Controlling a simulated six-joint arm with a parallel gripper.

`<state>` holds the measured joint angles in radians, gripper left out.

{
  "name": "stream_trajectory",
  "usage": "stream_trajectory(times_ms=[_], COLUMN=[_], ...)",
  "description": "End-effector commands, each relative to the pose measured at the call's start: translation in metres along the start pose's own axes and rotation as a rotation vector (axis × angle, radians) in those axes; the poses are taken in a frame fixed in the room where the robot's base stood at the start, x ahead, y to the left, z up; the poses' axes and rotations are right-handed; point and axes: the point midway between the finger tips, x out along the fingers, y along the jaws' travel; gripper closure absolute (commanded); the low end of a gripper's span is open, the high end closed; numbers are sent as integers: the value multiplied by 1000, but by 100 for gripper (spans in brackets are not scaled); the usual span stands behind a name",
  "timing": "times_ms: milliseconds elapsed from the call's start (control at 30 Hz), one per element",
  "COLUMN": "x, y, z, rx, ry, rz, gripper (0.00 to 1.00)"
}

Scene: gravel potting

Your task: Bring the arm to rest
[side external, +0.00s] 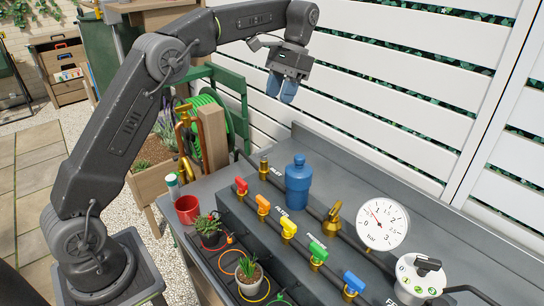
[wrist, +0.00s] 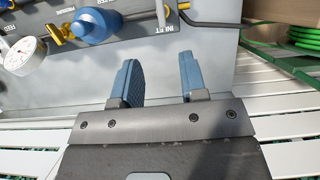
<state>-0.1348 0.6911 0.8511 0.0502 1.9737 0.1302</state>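My gripper (side external: 282,93) hangs in the air above the back of the grey bench (side external: 420,170), in front of the white slatted fence. Its two blue fingers point downward. In the wrist view the gripper (wrist: 158,75) shows its fingers apart with nothing between them. It touches nothing that I can see. The arm is raised and reaches across from its base at the lower left.
A blue bottle-shaped canister (side external: 298,185), coloured valves (side external: 289,229), a pressure gauge (side external: 382,224) and a white selector dial (side external: 418,278) stand on the bench. A red cup (side external: 187,209) and potted plants (side external: 249,272) are nearer. Space around the gripper is clear.

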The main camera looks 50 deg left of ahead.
Motion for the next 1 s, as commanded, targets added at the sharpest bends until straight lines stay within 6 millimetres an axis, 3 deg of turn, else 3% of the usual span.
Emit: stream_trajectory(times_ms=[233, 467, 667, 800, 1000], x=[-17, -8, 25, 59, 107], y=[19, 38, 52, 60, 67], z=[55, 122, 178, 211, 240], rx=[6, 11, 14, 16, 16], ry=[169, 372, 546, 668, 807], rz=[-19, -28, -27, -20, -5], gripper=[61, 61, 61, 61, 61])
